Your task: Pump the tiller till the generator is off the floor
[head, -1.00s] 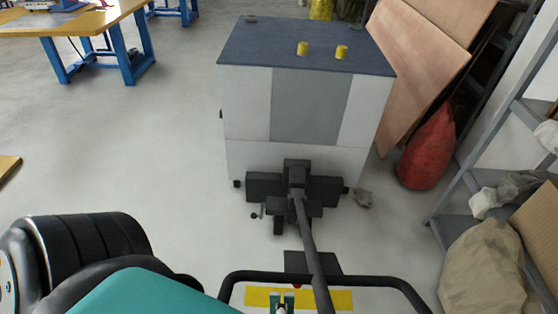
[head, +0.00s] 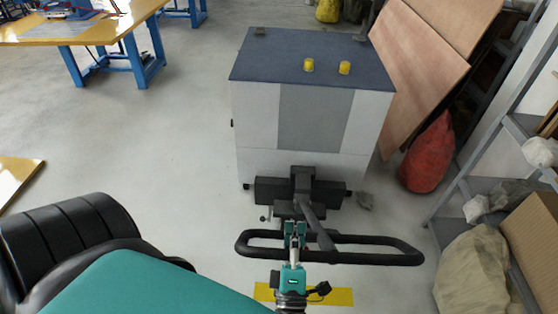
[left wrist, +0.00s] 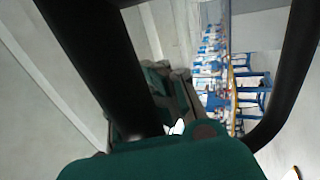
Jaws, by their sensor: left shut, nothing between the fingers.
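The generator (head: 315,110) is a large grey-and-white box with a dark blue top and two yellow caps. Dark feet show at its lower front corners; I cannot tell whether they touch the floor. A dark jack (head: 270,190) is at its front base. The tiller (head: 315,225) slopes from the jack to a black loop handle (head: 385,258). My left gripper (head: 293,232) is shut and empty at the loop's left part, its fingers overlapping the far bar; contact is unclear. In the left wrist view a black bar (left wrist: 100,60) partly hides the teal fingers. My right gripper is out of view.
Wooden panels (head: 415,70) and a red sack (head: 428,155) stand right of the generator. A grey shelf (head: 478,165) with bags and a cardboard box (head: 535,235) is at the right. Yellow-topped tables are at the left. The floor left of the generator is clear.

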